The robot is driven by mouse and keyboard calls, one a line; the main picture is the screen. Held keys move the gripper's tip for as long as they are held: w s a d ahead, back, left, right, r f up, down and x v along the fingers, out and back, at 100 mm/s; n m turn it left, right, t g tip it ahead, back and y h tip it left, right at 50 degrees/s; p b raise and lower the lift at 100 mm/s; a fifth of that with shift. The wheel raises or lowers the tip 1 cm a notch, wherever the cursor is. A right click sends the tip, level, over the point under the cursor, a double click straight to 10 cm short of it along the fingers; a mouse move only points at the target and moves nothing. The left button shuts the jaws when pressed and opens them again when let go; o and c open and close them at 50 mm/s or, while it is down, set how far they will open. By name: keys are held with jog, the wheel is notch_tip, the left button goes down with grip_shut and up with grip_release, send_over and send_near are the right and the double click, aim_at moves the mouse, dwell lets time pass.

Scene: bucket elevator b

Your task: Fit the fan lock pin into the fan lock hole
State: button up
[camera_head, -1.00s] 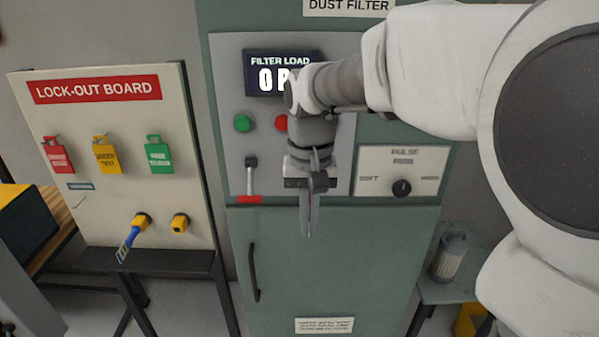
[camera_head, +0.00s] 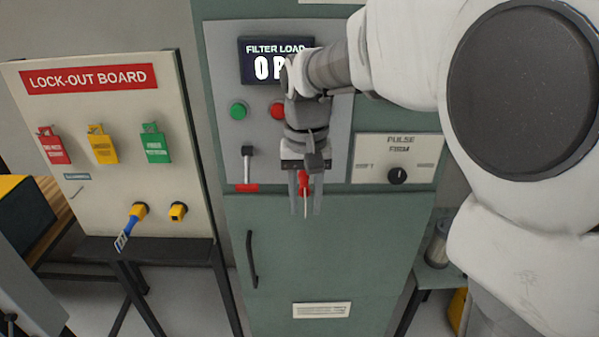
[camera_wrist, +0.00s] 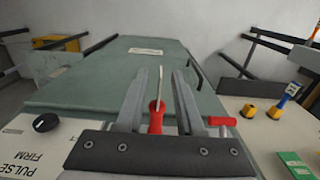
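The fan lock pin seems to be the red-handled piece with a thin pale shaft (camera_head: 304,185) between the fingers of my gripper (camera_head: 306,205). In the wrist view, its red handle (camera_wrist: 156,119) sits between the fingers (camera_wrist: 160,85), and the shaft points away from the palm. Nothing else visibly supports it, so my gripper appears shut on it, though the finger contact is not clear. The gripper is in front of the lower edge of the grey control panel, fingers pointing down. I cannot identify the fan lock hole in either view.
A lever with a red part (camera_head: 247,187) is left of my gripper. The pulse knob (camera_head: 398,176) is to the right. The green cabinet door (camera_head: 330,260) has a black handle. The lock-out board (camera_head: 110,195) holds coloured tags and two yellow sockets, one with a blue piece.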

notch_tip(320, 180, up, 17)
jog(key=p, duration=0.1)
jog(key=shift+r, duration=0.2)
dwell(0.5)
jog(key=shift+s+d, duration=0.1)
jog(key=s+d+f+t, duration=0.2)
jog(key=s+d+f, duration=0.3)
jog(key=s, duration=0.3)
jog(key=s+d+f+t, duration=0.3)
jog(key=s+d+f, duration=0.2)
jog(key=s+f, duration=0.3)
jog(key=shift+s+d+f+t, duration=0.2)
jog(key=shift+s+t, duration=0.1)
jog(key=shift+s, duration=0.2)
